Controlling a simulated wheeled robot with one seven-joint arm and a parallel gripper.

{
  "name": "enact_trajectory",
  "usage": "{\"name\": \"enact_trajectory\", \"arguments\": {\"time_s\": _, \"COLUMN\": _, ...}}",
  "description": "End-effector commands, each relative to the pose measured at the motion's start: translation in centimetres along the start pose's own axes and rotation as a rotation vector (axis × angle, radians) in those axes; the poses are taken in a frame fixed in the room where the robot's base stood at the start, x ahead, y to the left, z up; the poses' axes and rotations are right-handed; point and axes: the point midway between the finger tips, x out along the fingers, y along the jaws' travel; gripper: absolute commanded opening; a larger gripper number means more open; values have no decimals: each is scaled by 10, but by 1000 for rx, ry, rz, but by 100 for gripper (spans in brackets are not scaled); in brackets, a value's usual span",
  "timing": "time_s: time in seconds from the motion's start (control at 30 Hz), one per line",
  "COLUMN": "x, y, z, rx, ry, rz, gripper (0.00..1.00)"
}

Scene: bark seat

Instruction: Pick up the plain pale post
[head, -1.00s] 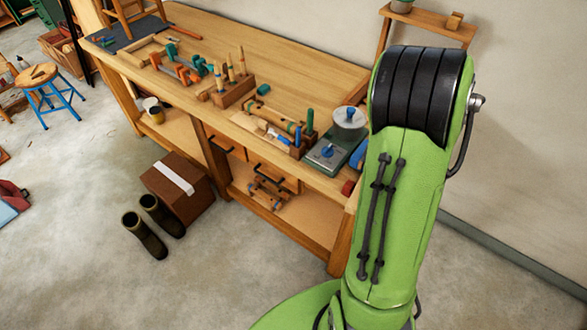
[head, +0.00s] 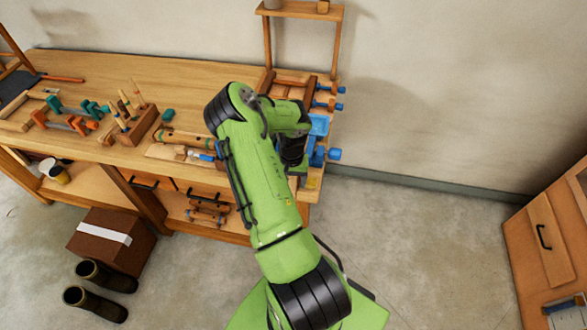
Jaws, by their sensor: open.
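I cannot make out for certain which thing is the plain pale post. Several slim upright tool handles, some of pale wood, stand in a wooden block (head: 142,127) on the workbench (head: 180,85). My arm reaches over the bench's right end. My gripper (head: 294,160) is the dark end of the arm, pointing down there, beside blue-ended clamps. It is open, but its fingertips are mostly hidden, and I see nothing held in it.
Orange and teal clamps (head: 66,122) lie on the bench's left part. A small wooden shelf (head: 300,10) stands behind its right end. A cardboard box (head: 112,240) and dark boots (head: 95,305) are on the floor. A wooden cabinet (head: 540,235) stands at the right, with clear floor between.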

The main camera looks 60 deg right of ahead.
Motion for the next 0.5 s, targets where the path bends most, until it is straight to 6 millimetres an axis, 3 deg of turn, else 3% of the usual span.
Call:
{"name": "enact_trajectory", "arguments": {"time_s": 0.17, "x": 26, "y": 2, "z": 0, "rx": -3, "ry": -1, "rz": 0, "gripper": 68}}
{"name": "enact_trajectory", "arguments": {"time_s": 0.4, "x": 29, "y": 1, "z": 0, "rx": -2, "ry": 1, "rz": -2, "gripper": 68}}
{"name": "enact_trajectory", "arguments": {"time_s": 0.5, "x": 29, "y": 1, "z": -1, "rx": -2, "ry": 1, "rz": -2, "gripper": 53}}
